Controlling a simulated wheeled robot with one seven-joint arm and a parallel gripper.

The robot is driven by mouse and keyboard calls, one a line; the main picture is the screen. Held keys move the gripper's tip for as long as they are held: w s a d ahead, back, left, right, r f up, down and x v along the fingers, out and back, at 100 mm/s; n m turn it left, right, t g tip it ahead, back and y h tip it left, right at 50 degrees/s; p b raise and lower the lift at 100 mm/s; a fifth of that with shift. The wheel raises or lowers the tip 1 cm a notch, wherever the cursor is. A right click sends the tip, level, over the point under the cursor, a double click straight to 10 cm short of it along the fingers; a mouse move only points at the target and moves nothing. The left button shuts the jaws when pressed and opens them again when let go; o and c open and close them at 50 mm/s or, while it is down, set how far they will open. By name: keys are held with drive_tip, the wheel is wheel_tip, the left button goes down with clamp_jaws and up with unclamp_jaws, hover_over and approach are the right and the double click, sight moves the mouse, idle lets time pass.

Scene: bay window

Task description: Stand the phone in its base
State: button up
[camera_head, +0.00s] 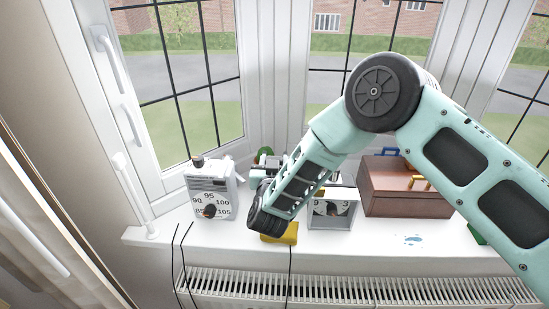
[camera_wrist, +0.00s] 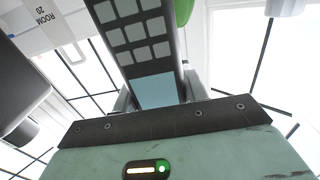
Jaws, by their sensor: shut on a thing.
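The phone (camera_wrist: 140,32) is dark grey, with pale square keys and a light blue screen, in the wrist view. My gripper (camera_wrist: 160,94) is shut on its screen end, one finger on each side. The phone extends from the jaws toward the top of that view, and its far end is out of frame. In the head view my forearm covers the gripper and most or all of the phone, over the windowsill. I cannot pick out the phone's base for certain in either view.
A yellow thing (camera_head: 282,236) lies under my wrist. A key tag (camera_wrist: 62,32) reads "ROOM 20". The front right sill is mostly clear.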

drive_tip(key=shift+f, duration=0.15)
drive_tip(key=o, duration=1.3)
drive_tip(key=shift+r, duration=0.2)
drive_tip(key=s+b, duration=0.5)
drive_tip(key=s, duration=0.7)
drive_tip(key=shift+a, duration=0.2)
